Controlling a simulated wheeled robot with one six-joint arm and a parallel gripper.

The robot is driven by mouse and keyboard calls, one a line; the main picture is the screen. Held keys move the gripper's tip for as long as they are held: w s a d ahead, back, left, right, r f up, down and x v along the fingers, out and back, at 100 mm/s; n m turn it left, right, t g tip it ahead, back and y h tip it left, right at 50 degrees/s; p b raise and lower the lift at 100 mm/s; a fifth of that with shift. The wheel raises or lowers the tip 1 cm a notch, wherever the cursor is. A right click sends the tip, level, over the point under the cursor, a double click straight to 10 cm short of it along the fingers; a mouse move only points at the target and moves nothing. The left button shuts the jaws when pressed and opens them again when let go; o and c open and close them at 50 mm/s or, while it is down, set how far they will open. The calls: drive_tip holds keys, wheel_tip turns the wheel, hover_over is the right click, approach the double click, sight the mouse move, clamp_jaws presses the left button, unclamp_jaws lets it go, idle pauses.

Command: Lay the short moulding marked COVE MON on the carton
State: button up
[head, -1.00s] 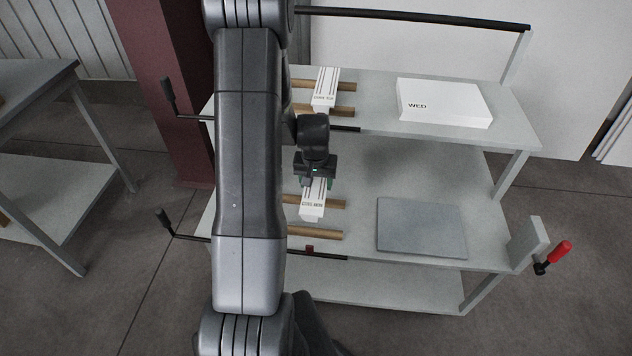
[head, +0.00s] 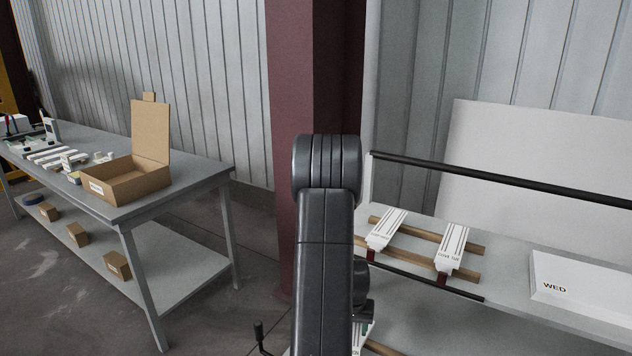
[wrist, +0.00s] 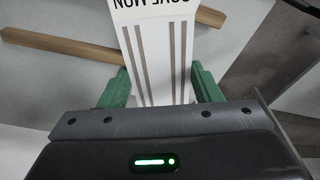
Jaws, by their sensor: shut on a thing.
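The short white moulding marked COVE MON (wrist: 157,40) has dark grooves along it, and its label reads upside down in the wrist view. My gripper (wrist: 161,88) is shut on it, with a green finger on each side. In the head view my arm hides most of the gripper; a piece of the white moulding (head: 364,338) shows at the bottom edge. I cannot tell how far it is above the shelf. An open brown carton (head: 140,187) with its lid raised stands on the grey table at left.
Two white mouldings (head: 387,230) lie across wooden rails on the upper shelf, beside a white box marked WED (head: 578,292). Several small brown boxes (head: 117,265) sit on the left table's lower shelf. White pieces (head: 45,155) lie behind the carton. Floor is clear between table and rack.

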drive_tip(key=a+n, duration=0.2)
drive_tip(key=a, duration=0.7)
drive_tip(key=shift+w+a+f, duration=0.3)
drive_tip(key=shift+w, duration=0.15)
